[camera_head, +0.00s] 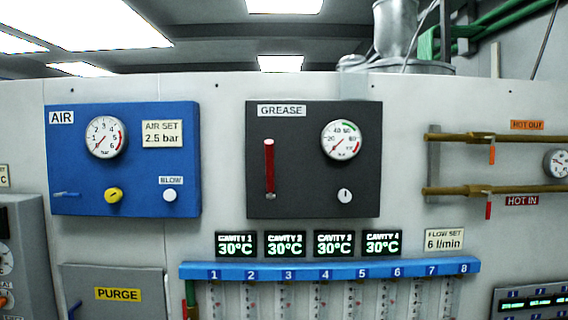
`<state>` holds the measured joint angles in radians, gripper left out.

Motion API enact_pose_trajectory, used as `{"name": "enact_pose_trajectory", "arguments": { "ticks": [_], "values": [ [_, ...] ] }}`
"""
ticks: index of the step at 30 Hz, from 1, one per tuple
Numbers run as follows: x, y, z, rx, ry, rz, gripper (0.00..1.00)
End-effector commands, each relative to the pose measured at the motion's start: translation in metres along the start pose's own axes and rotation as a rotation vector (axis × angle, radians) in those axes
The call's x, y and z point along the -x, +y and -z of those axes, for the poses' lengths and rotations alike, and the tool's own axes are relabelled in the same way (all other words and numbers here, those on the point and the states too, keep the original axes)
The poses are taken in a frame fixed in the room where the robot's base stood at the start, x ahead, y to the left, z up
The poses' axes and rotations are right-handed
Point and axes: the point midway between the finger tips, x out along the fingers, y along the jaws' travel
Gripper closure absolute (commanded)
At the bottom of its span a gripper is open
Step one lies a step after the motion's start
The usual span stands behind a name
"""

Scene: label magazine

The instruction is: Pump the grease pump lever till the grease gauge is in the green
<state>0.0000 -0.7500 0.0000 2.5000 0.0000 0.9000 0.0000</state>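The dark grease panel (315,190) is on the light wall in the middle of the view, with a "GREASE" label at its top. The red grease pump lever (269,168) stands upright on the panel's left half. The round grease gauge (342,140) is at the panel's upper right, with a green arc at the top and a red arc at the lower right. Its red needle appears to point to the lower left, outside the green. A white knob (344,196) is below the gauge. My gripper is not in view.
A blue air panel (80,170) with its own gauge is to the left. Brown pipes (500,138) with red and orange handles are to the right. Below are several cavity displays (285,244) and a blue numbered manifold (330,270). The space before the grease panel looks clear.

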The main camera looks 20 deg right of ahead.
Motion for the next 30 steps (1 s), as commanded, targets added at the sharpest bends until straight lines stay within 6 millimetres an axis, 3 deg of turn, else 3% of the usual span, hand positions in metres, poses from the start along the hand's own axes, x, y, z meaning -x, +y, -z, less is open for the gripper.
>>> {"name": "enact_pose_trajectory", "arguments": {
  "ticks": [14, 30],
  "values": [
    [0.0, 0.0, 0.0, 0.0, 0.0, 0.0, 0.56],
    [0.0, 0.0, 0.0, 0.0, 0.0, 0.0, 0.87]
  ]
}}
